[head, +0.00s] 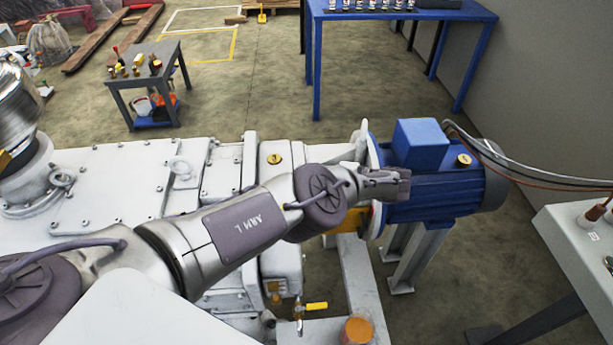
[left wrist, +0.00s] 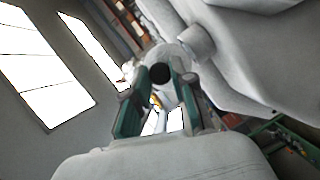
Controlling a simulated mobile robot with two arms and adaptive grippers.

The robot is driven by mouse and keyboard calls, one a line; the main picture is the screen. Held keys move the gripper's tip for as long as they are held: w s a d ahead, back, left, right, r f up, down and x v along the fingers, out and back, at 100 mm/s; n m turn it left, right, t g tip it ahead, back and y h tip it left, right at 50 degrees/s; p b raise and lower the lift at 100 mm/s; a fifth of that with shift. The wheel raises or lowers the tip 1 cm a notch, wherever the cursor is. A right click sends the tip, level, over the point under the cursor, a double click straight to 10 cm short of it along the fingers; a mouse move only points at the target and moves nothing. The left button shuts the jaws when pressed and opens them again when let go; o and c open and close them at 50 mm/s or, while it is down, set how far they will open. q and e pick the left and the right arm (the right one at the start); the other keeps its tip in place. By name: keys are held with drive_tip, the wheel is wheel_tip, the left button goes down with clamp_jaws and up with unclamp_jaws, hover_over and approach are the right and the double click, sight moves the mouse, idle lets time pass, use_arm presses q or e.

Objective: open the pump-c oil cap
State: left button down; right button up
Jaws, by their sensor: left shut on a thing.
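My left gripper (head: 388,183) reaches from the left across the white pump body (head: 120,180) to the gap in front of the blue motor (head: 430,195). In the left wrist view its two green-edged fingers (left wrist: 160,98) are shut on a small dark round piece, which looks like the oil cap (left wrist: 160,73). A pale round part shows around and behind it. In the head view my own wrist hides what the fingers hold, so whether the cap still sits on its port cannot be told. My right gripper is not in view.
Yellow round plates (head: 273,159) sit on the machine. A yellow-handled valve (head: 316,306) and an orange-topped part (head: 357,330) are below. A white control box (head: 580,245) stands at right, with cables running above the motor. A blue table (head: 400,15) and grey cart (head: 150,70) stand behind.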

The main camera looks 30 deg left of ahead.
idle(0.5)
use_arm(q)
drive_tip(key=c, duration=1)
unclamp_jaws()
drive_tip(key=shift+a, duration=0.1)
drive_tip(key=shift+o, duration=0.2)
